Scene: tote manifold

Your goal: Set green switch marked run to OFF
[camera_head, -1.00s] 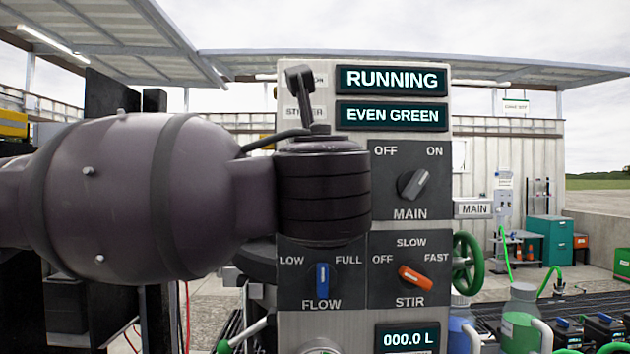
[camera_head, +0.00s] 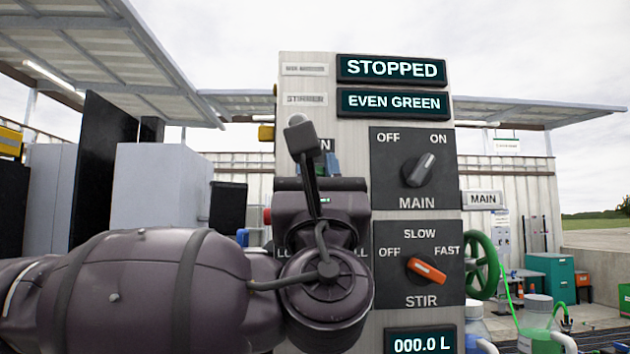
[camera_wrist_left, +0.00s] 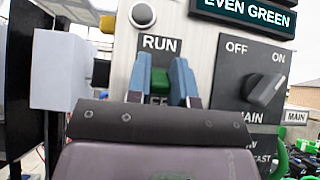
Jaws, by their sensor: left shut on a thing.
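The green switch (camera_wrist_left: 159,80) sits under the RUN label (camera_wrist_left: 160,43) on the light grey panel (camera_wrist_left: 204,56), in the left wrist view. My left gripper (camera_wrist_left: 162,85) has blue fingers on both sides of the switch and is shut on it. In the head view my left gripper (camera_head: 333,165) is at the panel, and my wrist covers most of the switch area. The upper display (camera_head: 390,69) reads STOPPED. My right gripper is not in view.
The second display (camera_head: 391,103) reads EVEN GREEN. The MAIN knob (camera_head: 420,170) and the orange STIR knob (camera_head: 427,270) are right of my gripper. A green handwheel (camera_head: 482,268) stands at the panel's right side. My wrist hides the FLOW knob.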

